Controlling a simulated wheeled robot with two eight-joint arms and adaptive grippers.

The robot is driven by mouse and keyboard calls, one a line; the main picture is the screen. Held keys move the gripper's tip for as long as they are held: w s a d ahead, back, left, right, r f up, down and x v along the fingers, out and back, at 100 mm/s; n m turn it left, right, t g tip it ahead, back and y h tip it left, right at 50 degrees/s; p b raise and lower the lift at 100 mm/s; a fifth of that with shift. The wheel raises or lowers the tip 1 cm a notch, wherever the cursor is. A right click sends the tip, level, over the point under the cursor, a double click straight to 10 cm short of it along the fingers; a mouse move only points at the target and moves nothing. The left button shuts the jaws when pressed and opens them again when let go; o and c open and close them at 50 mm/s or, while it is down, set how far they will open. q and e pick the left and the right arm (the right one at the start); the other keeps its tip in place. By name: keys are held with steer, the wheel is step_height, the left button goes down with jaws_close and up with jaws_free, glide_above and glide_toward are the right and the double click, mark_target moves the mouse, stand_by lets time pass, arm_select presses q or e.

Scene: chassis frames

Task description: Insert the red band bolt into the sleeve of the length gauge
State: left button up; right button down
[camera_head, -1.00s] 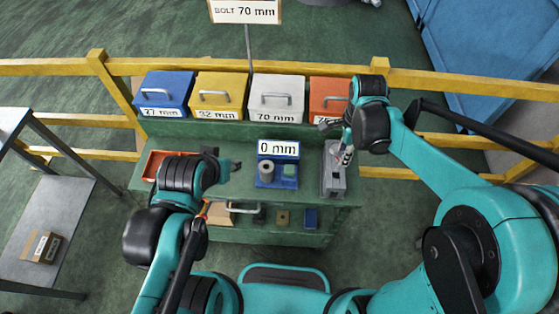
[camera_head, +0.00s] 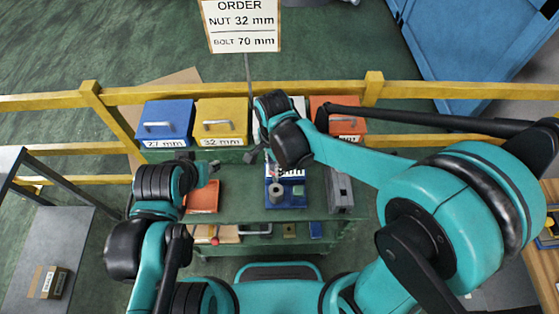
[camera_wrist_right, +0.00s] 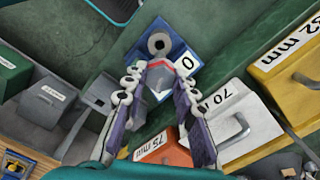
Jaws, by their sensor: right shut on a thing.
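The length gauge (camera_head: 288,204) is a blue block on the green cart, with a grey round sleeve (camera_head: 276,196) and a white display. In the right wrist view the sleeve (camera_wrist_right: 158,43) shows its dark hole, just beyond the fingertips. My right gripper (camera_wrist_right: 160,84) is shut on the red band bolt (camera_wrist_right: 160,76), a grey piece with a red band partly visible between the fingers. In the head view my right gripper (camera_head: 262,156) is above and behind the gauge, and the bolt is hard to make out. My left gripper (camera_head: 208,170) hangs left of the gauge; its opening is unclear.
Blue (camera_head: 166,122), yellow (camera_head: 221,121), white and orange (camera_head: 336,116) boxes line the cart's back; my right arm partly hides the white one. A grey block (camera_head: 340,190) stands right of the gauge. A yellow rail runs behind.

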steer(key=shift+d, duration=0.1)
steer(key=shift+f+b, duration=0.2)
steer(key=shift+b, duration=0.1)
steer(key=b, duration=0.5)
glide_above(276, 186)
steer(key=s, duration=0.2)
steer(key=shift+w+f, duration=0.15)
steer(key=shift+f, duration=1.2)
steer(key=shift+w+f, duration=0.1)
steer(key=shift+f, duration=1.25)
steer(key=shift+f+b, duration=3.35)
steer(key=shift+f, duration=0.6)
steer(key=c, duration=1.1)
jaws_free()
steer(key=shift+c, duration=0.2)
steer(key=shift+r, duration=0.1)
step_height(276, 186, up, 12)
steer(key=shift+f, duration=0.1)
